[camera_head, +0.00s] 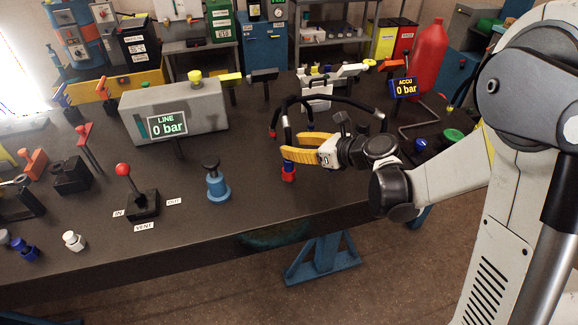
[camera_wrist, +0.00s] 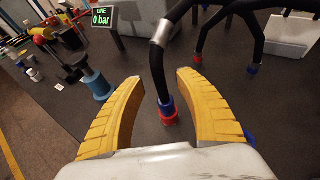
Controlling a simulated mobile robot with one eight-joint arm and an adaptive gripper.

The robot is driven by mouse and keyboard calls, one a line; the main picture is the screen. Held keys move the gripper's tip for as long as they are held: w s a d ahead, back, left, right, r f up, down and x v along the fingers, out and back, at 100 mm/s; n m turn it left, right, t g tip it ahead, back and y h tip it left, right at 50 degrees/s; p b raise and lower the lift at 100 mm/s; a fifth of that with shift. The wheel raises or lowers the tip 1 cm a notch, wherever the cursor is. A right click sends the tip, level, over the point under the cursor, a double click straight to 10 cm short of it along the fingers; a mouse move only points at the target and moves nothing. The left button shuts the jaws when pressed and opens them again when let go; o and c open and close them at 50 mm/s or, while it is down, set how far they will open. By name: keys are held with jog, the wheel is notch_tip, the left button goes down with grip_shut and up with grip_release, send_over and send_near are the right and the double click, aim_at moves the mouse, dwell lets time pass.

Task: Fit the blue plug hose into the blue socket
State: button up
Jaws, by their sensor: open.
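My gripper (camera_head: 284,147) is open, its two yellow curved fingers reaching over the bench from the right. In the wrist view the fingers (camera_wrist: 160,78) stand on either side of a black hose (camera_wrist: 157,70), with gaps visible on both sides. This hose has a metal sleeve and ends below in a blue collar (camera_wrist: 167,106) over a red part; the same end shows in the head view (camera_head: 288,166), low and close to the bench top. I cannot tell which part is the blue socket.
A round blue part (camera_head: 420,146) and a green one (camera_head: 453,136) are at the bench's right. A blue cylinder with a black knob (camera_head: 218,183), a red-knobbed lever (camera_head: 124,170) and a grey LINE block (camera_head: 175,110) are left. A red bottle (camera_head: 429,58) stands at the back right.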

jog(key=x, duration=0.2)
jog(key=shift+w+a+f, duration=0.1)
jog(key=shift+a+f, duration=0.1)
jog(key=shift+f, duration=0.05)
jog(key=shift+r, duration=0.1)
grip_shut()
jog(key=shift+r, duration=0.15)
